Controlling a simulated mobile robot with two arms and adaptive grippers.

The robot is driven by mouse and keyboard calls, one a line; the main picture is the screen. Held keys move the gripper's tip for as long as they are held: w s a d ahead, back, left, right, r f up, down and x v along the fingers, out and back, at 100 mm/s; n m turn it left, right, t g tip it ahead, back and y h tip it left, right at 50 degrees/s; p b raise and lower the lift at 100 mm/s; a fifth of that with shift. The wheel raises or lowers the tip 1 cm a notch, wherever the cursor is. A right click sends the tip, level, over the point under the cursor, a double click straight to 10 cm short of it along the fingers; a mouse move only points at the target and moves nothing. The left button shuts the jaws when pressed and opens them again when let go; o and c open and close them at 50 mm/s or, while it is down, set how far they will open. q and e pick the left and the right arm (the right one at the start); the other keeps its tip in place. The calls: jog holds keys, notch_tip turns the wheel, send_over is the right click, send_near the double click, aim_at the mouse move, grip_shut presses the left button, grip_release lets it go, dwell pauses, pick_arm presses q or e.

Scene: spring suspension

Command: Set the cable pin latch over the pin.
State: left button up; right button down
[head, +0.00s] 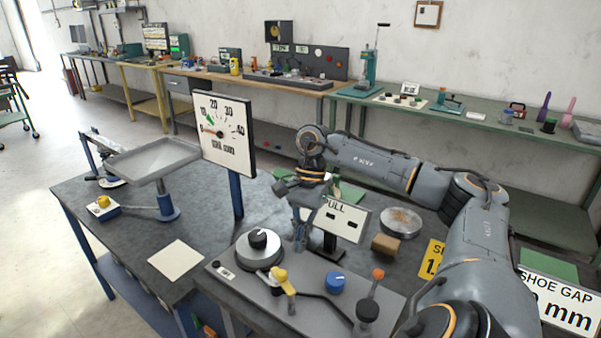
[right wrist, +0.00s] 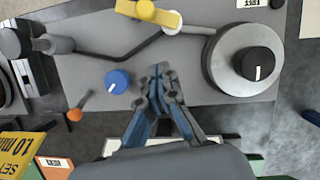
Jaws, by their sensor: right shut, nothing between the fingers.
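A grey panel (head: 225,287) on the bench carries a yellow lever-like part (head: 280,276), a black knob on a round disc (head: 259,246), a blue knob (head: 336,282) and an orange-tipped lever (head: 377,274). The yellow part also shows at the top edge of the right wrist view (right wrist: 146,10), beside a pale yellow piece (right wrist: 168,22). I cannot tell for certain which part is the latch or the pin. My right gripper (head: 300,246) is shut and empty. In the right wrist view its fingertips (right wrist: 160,72) appear between the blue knob and the disc, apart from the yellow part.
A PULL sign (head: 341,222) stands close to my right gripper. A brown block (head: 385,245) and a round metal dish (head: 401,222) lie to its right. A dial board (head: 228,130) and a tray on a post (head: 150,158) stand at left. Bare bench surrounds a pale square (head: 177,260).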

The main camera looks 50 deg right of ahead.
pick_arm(q)
jog(key=shift+s+d+r+p, duration=0.1)
jog(key=shift+s+r+p, duration=0.05)
jog(key=shift+r+p, duration=0.55)
pick_arm(e)
jog(key=v, duration=0.9)
jog(key=shift+w+a+r, duration=0.25)
jog(key=shift+a+r, duration=0.05)
jog(key=shift+a, duration=0.05)
pick_arm(q)
jog(key=shift+a+f, duration=0.1)
jog(key=shift+a, duration=0.2)
pick_arm(e)
jog(key=shift+a, duration=0.1)
pick_arm(q)
jog(key=shift+a, duration=0.1)
